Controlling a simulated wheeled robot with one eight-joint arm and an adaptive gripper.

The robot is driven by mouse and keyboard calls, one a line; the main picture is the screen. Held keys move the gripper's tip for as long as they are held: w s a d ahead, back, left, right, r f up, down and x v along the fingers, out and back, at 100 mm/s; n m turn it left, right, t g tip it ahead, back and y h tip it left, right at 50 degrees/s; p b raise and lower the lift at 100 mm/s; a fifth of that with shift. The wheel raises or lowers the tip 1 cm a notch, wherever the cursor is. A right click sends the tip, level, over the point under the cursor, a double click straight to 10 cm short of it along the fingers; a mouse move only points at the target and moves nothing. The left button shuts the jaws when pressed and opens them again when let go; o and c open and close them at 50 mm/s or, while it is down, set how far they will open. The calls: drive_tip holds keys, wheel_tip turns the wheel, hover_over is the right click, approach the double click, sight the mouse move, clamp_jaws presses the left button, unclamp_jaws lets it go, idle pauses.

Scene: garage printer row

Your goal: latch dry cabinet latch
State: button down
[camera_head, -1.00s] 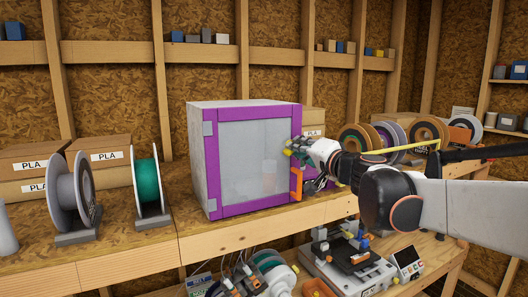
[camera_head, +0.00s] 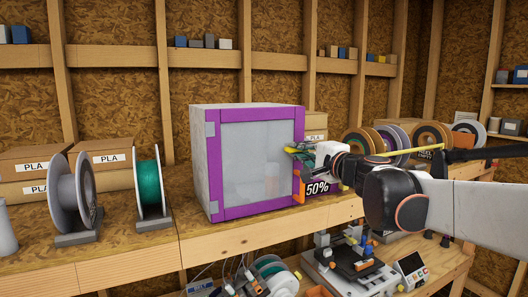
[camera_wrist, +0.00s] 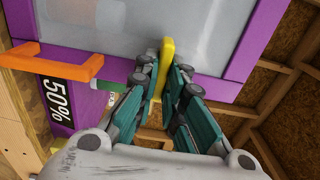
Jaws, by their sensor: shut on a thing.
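The dry cabinet (camera_head: 206,160) is a pale box with a purple-framed, translucent door (camera_head: 250,160), which looks closed. Its yellow latch (camera_wrist: 165,58) lies across the door's purple edge in the wrist view. My gripper (camera_wrist: 164,76) is shut on the latch, with its teal fingers on either side of the yellow bar. In the head view my gripper (camera_head: 299,151) is at the door's right edge and hides most of the latch. Whether the latch is fully engaged cannot be told.
An orange handle (camera_wrist: 50,62) is on the door beside my gripper, near a 50% display (camera_wrist: 57,101). Grey (camera_head: 74,195) and green (camera_head: 149,187) spools stand left of the cabinet, and more spools (camera_head: 430,138) stand right. A printer (camera_head: 350,262) sits below.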

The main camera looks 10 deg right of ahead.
idle(0.3)
drive_tip(key=c, duration=1.7)
unclamp_jaws()
